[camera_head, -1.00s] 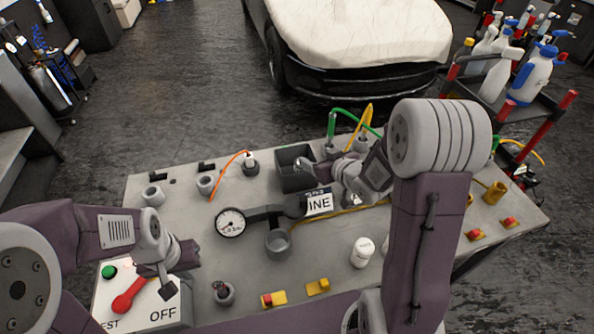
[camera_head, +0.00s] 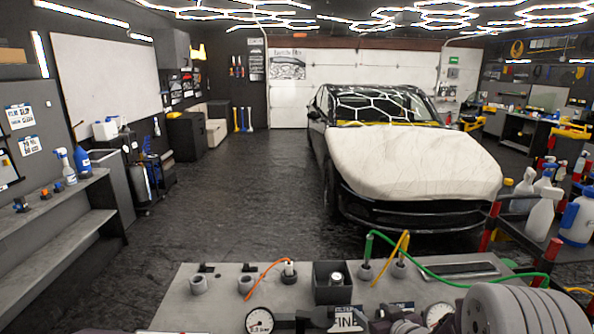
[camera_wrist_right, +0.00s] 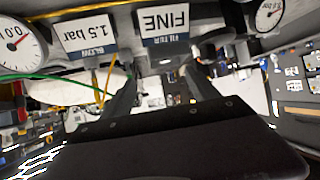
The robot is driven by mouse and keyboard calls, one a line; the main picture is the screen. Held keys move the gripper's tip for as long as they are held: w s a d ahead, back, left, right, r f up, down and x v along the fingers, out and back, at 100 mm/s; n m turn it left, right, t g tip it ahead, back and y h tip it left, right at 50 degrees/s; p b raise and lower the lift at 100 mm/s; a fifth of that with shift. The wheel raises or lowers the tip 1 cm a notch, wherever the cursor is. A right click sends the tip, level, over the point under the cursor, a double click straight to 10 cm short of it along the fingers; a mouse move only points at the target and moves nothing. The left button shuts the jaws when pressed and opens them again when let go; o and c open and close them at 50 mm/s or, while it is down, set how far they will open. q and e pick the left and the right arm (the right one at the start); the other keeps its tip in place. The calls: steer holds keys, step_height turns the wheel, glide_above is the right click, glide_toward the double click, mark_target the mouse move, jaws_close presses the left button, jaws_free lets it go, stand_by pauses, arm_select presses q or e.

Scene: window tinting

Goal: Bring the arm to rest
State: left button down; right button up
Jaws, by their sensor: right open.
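My right gripper shows in the right wrist view (camera_wrist_right: 160,80), its two dark fingers apart with nothing held between them. Beyond the fingers is an upside-down FINE filter label (camera_wrist_right: 165,20). My right arm fills the lower right corner of the head view, over the bench (camera_head: 215,310); its gripper is mostly cut off or hidden there.
The bench carries a gauge (camera_head: 259,320), a dark square bin (camera_head: 332,283), several grey cups, and green and orange hoses. Spray bottles (camera_head: 540,215) stand on a cart at right. A covered car (camera_head: 415,165) is behind. Floor at left is clear.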

steer(key=a+r+n, duration=0.1)
steer(key=a+r, duration=0.3)
steer(key=s+d+f+m+g+h, duration=0.1)
steer(key=s+f+g, duration=0.4)
steer(key=s, duration=0.6)
steer(key=s+d+f+m+g+h, duration=0.1)
steer(key=s+f+g, duration=0.4)
steer(key=s, duration=0.7)
steer(key=shift+m+g+h, duration=0.3)
steer(key=shift+m, duration=0.6)
steer(key=shift+w, duration=0.1)
